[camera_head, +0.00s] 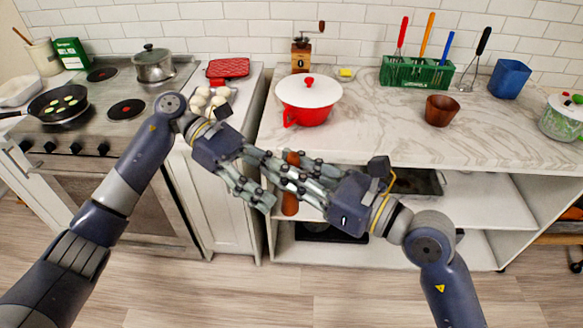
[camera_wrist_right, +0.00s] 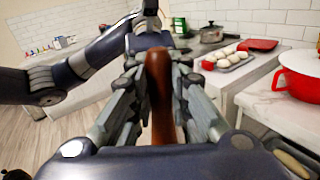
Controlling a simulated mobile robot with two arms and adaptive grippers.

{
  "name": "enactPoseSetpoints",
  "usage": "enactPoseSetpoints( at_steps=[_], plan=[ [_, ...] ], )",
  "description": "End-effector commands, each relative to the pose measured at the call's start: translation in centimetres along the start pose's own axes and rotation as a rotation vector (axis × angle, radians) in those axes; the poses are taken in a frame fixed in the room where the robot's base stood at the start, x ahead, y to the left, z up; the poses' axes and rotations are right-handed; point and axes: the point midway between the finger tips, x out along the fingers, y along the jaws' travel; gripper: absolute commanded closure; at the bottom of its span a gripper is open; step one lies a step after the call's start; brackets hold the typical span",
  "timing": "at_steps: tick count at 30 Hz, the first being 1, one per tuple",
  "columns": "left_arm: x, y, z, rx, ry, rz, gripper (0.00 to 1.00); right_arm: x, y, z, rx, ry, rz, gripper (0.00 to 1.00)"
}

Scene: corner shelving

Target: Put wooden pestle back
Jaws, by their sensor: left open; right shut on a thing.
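The wooden pestle (camera_head: 291,203) is reddish brown and upright in front of the counter edge, partly hidden behind fingers. My right gripper (camera_head: 287,174) is shut on it. In the right wrist view the pestle (camera_wrist_right: 161,98) stands between the right gripper's fingers (camera_wrist_right: 160,110). My left gripper (camera_head: 264,198) is open, close around the same spot, its fingers overlapping the right ones. I cannot tell whether it touches the pestle. A brown wooden cup (camera_head: 441,111), like a mortar, stands on the marble counter at right.
The marble counter (camera_head: 370,122) holds a red pot with white lid (camera_head: 308,98), a coffee grinder (camera_head: 301,55), a green utensil rack (camera_head: 422,74) and a blue cup (camera_head: 509,79). Open shelves (camera_head: 480,205) lie below. The stove (camera_head: 140,85) with pans is at left. The counter's front middle is clear.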

Motion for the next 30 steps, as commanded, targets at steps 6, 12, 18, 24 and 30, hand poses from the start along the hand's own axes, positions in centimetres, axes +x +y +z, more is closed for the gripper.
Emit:
enactPoseSetpoints(
  at_steps=[6,12,18,24,30],
  plan=[
    [-4.7,0.1,0.0,0.0,0.001,0.002,0.51,0.0,0.0,0.0,0.0,-0.001,0.0,1.0],
    [-6.8,0.1,0.0,0.0,-0.001,0.0,0.51,0.0,0.0,0.0,0.0,-0.001,0.0,1.0],
    [-5.8,1.7,-0.5,-0.098,-0.133,0.048,0.51,0.0,0.0,0.0,0.0,-0.001,0.0,1.0],
    [-3.8,7.3,-3.2,-0.476,-0.562,0.207,0.51,0.0,0.0,0.0,0.0,-0.001,0.0,1.0],
    [-4.0,12.5,-12.1,-0.993,-1.041,0.37,0.51,0.0,0.0,0.1,0.0,-0.001,0.0,1.0]
  ],
)
